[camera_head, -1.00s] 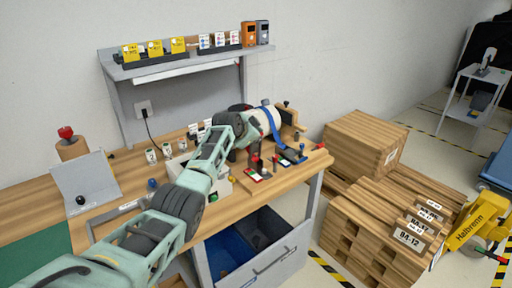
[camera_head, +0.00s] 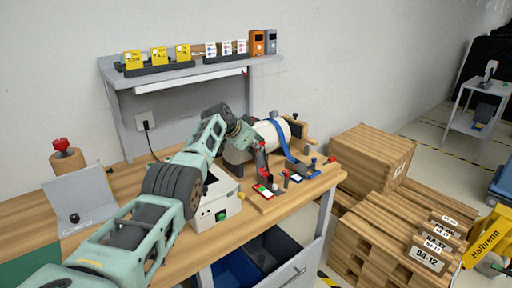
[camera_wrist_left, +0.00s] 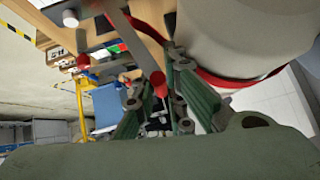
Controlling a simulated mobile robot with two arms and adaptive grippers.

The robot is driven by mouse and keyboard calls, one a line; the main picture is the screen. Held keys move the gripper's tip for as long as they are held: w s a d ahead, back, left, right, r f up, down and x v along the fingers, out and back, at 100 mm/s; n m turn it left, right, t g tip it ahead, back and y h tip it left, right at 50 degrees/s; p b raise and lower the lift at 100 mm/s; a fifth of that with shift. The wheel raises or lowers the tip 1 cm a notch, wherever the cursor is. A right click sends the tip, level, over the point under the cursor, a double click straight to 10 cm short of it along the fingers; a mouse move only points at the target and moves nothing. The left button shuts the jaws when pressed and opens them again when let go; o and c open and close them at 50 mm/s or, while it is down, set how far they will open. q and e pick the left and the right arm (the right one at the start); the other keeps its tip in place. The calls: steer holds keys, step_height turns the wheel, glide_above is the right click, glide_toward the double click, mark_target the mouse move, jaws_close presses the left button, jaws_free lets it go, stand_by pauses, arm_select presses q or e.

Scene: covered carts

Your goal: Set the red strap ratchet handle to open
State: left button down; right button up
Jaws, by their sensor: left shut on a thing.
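The red strap (camera_wrist_left: 230,82) runs around a pale roll (camera_wrist_left: 235,35) in the left wrist view. In the head view, the dark ratchet of the red strap (camera_head: 262,162) stands at the front of the roll (camera_head: 238,152), above a red-and-green plate (camera_head: 262,190). My left gripper (camera_head: 260,144) is at the top of this ratchet. In the left wrist view, the red tip of the ratchet handle (camera_wrist_left: 158,84) lies between the green fingers of my left gripper (camera_wrist_left: 157,112), which are shut on it. The gripper partly hides the ratchet. My right gripper is out of view.
A blue strap (camera_head: 279,138) with its own ratchet (camera_head: 301,167) is close on the right. A white box with a green button (camera_head: 215,208) stands left of the ratchet. A shelf (camera_head: 190,70) is behind; wooden pallets (camera_head: 390,235) stand right of the bench.

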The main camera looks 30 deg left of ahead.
arm_select(q)
steer(key=shift+f, duration=0.15)
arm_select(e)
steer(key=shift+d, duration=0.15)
arm_select(q)
steer(key=c, duration=2.1)
jaws_free()
steer(key=shift+d, duration=0.1)
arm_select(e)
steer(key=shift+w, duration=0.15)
arm_select(q)
steer(key=shift+v, duration=0.75)
steer(key=v, duration=1)
steer(key=shift+s+r, duration=0.2)
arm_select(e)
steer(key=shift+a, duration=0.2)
